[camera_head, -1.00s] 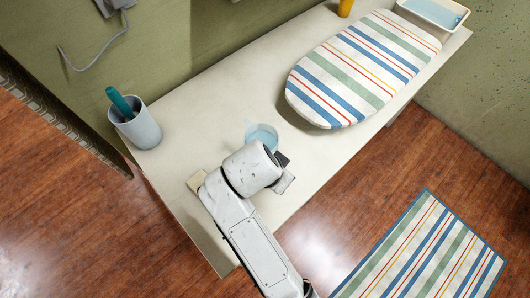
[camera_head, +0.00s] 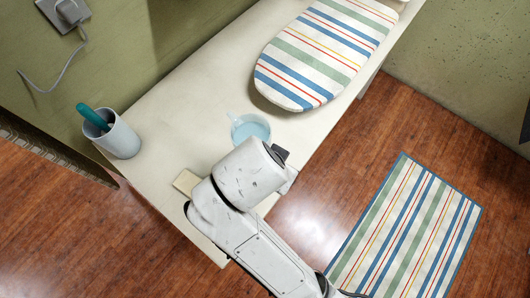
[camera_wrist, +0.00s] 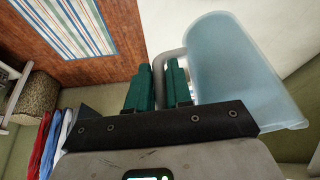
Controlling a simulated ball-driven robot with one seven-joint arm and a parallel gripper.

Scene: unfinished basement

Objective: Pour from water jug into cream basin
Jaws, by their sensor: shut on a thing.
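The water jug (camera_head: 251,130), a pale translucent blue cup with light blue inside, shows upright just beyond my wrist in the head view. In the wrist view the jug (camera_wrist: 235,75) fills the upper right. Its grey handle (camera_wrist: 168,57) runs between the green fingers of my gripper (camera_wrist: 159,75), which is shut on it. The head view hides the fingers behind my arm. I cannot tell whether the jug's bottom touches the table. Only a pale sliver shows at the top right edge of the head view, where the cream basin stood earlier; the rest is out of frame.
A striped ironing board (camera_head: 325,50) lies on the pale table (camera_head: 190,95) beyond the jug. A grey cup (camera_head: 120,139) with a teal-handled item stands at the left. A small tan block (camera_head: 186,181) lies near my arm. A striped rug (camera_head: 405,230) covers floor at right.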

